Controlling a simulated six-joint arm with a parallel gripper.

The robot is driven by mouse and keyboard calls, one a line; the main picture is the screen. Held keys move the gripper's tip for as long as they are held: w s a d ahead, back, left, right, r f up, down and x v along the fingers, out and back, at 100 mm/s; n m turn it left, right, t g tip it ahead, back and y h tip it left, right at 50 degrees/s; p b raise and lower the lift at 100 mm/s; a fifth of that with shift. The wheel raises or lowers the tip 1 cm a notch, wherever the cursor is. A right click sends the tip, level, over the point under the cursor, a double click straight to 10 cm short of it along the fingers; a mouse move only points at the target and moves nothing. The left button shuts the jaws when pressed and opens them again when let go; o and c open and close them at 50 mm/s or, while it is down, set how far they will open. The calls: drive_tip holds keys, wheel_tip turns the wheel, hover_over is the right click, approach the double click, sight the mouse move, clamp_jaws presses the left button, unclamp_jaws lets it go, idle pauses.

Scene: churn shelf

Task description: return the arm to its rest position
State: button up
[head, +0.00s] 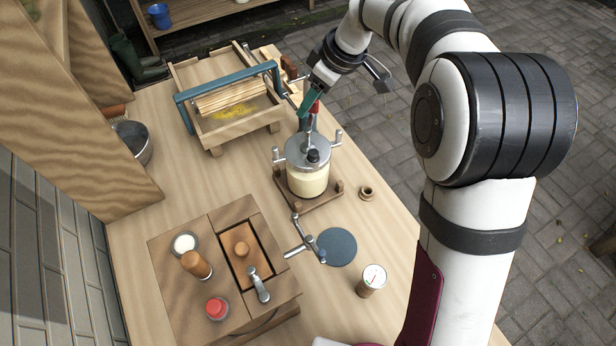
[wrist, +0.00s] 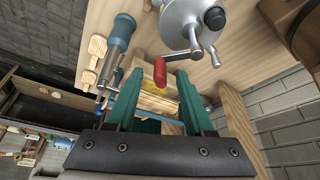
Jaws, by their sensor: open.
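My gripper (head: 308,103) is above the back of the churn in the head view, its green fingers pointing down. In the wrist view the two green fingers of my gripper (wrist: 157,100) stand apart with a gap between them. A red handle (wrist: 160,72) shows near that gap, on the churn's crank; I cannot tell its exact distance from the fingers. The glass churn (head: 308,170) stands upright in a wooden cradle, with a metal lid and pale contents. Its lid and crank (wrist: 195,20) also show at the top of the wrist view.
A wooden frame with a blue-green bar (head: 228,82) stands left of my gripper. A wooden box (head: 165,245) with a lever, jars and a red knob sits at the front left. A dark disc (head: 337,247) and a small dial (head: 374,276) lie at the front right. Paving lies beyond the table's right edge.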

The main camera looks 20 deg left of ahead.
drive_tip(key=shift+f, duration=0.7)
clamp_jaws()
drive_tip(key=shift+s, duration=0.15)
idle(0.9)
drive_tip(key=c, duration=0.7)
unclamp_jaws()
clamp_jaws()
